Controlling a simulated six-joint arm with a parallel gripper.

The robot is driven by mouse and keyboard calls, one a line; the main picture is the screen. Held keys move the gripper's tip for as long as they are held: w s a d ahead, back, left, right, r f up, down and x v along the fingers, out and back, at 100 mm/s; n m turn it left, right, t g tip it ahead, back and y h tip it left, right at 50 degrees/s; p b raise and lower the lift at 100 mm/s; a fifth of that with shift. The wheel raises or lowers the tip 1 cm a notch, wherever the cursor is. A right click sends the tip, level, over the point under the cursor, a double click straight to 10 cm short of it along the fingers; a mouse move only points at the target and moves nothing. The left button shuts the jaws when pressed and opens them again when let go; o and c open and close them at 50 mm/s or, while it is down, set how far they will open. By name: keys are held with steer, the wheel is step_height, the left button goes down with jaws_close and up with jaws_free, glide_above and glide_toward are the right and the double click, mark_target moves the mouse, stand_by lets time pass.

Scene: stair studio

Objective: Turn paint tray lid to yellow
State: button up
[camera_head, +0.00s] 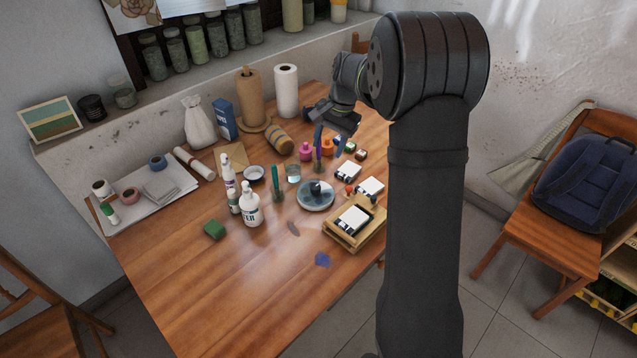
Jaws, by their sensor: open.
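The paint tray lid looks to be the round grey-blue disc (316,203) with a dark knob (316,187) on top, lying flat near the middle of the wooden table. Colour marks on it are too small to read, so I cannot tell which colour it points to. My gripper (330,146) is open, pointing down behind and above the disc, apart from it. Its fingers look bluish and are partly lost among small bottles behind them.
A white bottle (250,211), a green upright tool (276,184) and a glass jar (293,173) stand left of the disc. A wooden tray (341,239) with a black-and-white item lies front right. Small paint pots (305,151) stand behind. The front-left table (215,285) is clear.

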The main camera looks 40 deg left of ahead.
steer(key=w+d+m+y, duration=0.1)
steer(key=w+m, duration=0.1)
steer(key=m, duration=0.6)
steer(key=m+g, duration=0.1)
steer(key=m, duration=0.4)
glide_toward(316, 186)
steer(key=shift+y, duration=0.4)
steer(key=x, duration=0.8)
steer(key=shift+s+d+f, duration=0.15)
steer(key=shift+d+f, duration=0.1)
steer(key=shift+f, duration=0.15)
steer(key=c, duration=1)
steer(key=shift+o, duration=0.2)
steer(key=shift+n, duration=0.3)
